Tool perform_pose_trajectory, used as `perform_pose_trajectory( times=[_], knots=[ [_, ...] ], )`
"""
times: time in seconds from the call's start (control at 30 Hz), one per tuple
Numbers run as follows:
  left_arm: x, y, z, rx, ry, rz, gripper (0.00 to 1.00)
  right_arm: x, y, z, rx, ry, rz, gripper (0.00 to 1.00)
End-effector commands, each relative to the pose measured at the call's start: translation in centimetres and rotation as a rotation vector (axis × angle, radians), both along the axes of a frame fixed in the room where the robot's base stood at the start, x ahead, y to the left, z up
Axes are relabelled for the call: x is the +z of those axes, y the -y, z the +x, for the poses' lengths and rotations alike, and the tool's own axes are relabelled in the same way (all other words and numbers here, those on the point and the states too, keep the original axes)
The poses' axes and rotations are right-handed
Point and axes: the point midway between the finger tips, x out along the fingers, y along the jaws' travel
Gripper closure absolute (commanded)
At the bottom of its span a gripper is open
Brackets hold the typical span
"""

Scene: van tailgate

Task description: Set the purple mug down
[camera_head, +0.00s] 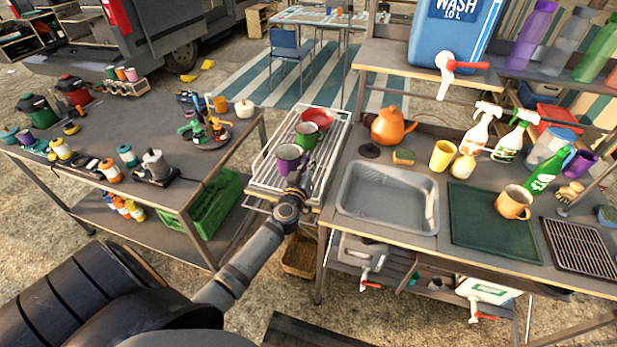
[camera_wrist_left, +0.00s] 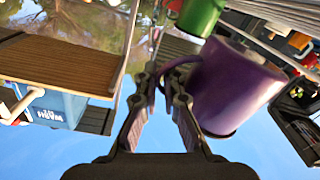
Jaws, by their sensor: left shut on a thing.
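The purple mug (camera_head: 289,157) is at the near end of the white wire rack (camera_head: 262,186) in the head view. I cannot tell whether its base touches the rack. My left gripper (camera_head: 299,180) is shut on the mug at its side and partly covers it. In the left wrist view, the purple mug (camera_wrist_left: 232,90) fills the area right of the fingertips (camera_wrist_left: 168,72), tilted in the picture. The part held between the fingers is mostly hidden. My right gripper is not in view.
A green mug (camera_head: 306,135) and a red bowl (camera_head: 317,118) stand on the rack behind the purple mug. A grey sink (camera_head: 388,228) is to the right. A table (camera_head: 100,120) with bottles is to the left. Another purple cup (camera_head: 580,165) stands far right.

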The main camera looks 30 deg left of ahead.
Motion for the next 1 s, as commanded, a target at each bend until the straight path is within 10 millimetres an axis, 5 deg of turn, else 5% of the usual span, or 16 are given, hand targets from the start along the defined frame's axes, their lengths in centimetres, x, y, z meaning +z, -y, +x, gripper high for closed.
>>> perform_pose_trajectory(
  times=[0.17,0.4,0.8,1.0],
  knots=[
    [-0.3,-0.2,0.3,-0.001,0.001,0.001,1.0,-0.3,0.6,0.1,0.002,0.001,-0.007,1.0],
    [-4.3,-0.6,0.8,-0.001,0.0,0.0,1.0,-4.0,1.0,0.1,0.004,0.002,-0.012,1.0],
    [-4.5,-0.6,0.8,-0.001,0.0,0.002,1.0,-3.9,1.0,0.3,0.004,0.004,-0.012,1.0],
    [-4.4,-0.6,0.8,0.0,0.0,0.0,0.71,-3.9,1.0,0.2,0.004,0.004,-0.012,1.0]
  ],
)
